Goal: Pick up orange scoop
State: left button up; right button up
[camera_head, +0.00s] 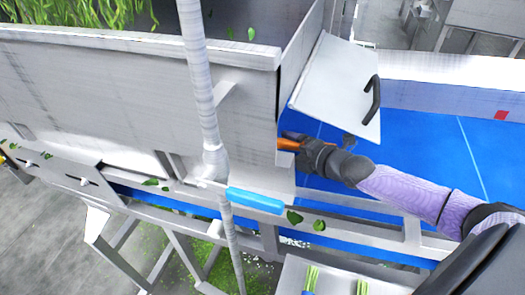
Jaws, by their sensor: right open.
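The orange scoop (289,143) shows only as a small orange piece beside the lower right corner of the metal trough. The rest of it is hidden by the metal wall and my gripper. My right gripper (303,149) is at the orange piece, with its arm coming in from the right over the blue belt. Its fingers are small and partly hidden, and I cannot tell whether they touch the scoop. My left gripper is not in view.
A metal trough (130,95) with greens (85,12) fills the upper left. A tilted panel with a dark handle (372,100) stands just above my gripper. A pale vertical pipe (199,80) and a light-blue bar (256,200) are left of it. The blue belt (430,140) is mostly clear.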

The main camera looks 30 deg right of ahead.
jog(key=shift+x, duration=0.85)
grip_shut()
